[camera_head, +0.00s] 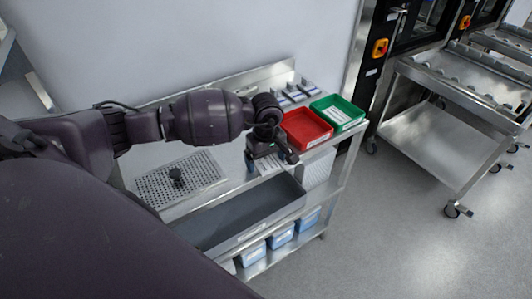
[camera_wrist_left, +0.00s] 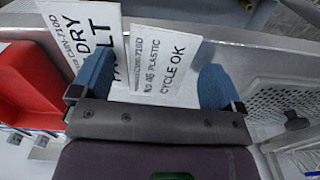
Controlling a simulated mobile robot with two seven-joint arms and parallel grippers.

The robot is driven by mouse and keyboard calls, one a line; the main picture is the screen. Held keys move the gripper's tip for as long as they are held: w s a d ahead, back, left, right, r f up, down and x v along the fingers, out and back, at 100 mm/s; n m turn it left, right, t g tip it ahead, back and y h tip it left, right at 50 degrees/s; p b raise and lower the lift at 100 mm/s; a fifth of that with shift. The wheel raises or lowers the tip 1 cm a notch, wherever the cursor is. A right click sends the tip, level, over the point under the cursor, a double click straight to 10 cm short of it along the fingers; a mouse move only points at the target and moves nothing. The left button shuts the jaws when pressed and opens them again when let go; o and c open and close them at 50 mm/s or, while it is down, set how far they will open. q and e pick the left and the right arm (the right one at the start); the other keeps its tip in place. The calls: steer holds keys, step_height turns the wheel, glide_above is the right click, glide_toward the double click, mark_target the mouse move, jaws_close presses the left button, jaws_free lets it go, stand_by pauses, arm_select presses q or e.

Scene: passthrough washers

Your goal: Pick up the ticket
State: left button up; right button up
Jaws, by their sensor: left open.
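In the left wrist view two white printed tickets lie in front of my left gripper (camera_wrist_left: 156,82). My right gripper is not in view.
A red tray (camera_head: 305,128) and a green tray (camera_head: 338,112) stand right of the gripper. A perforated plate (camera_head: 180,180) is on the left, and a grey trough (camera_head: 240,215) is in front. Blue boxes (camera_head: 281,236) sit on the lower shelf. A steel cart (camera_head: 440,135) stands at right.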

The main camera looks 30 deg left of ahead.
arm_select(q)
steer(key=shift+s+f, duration=0.15)
jaws_close()
stand_by(0.4)
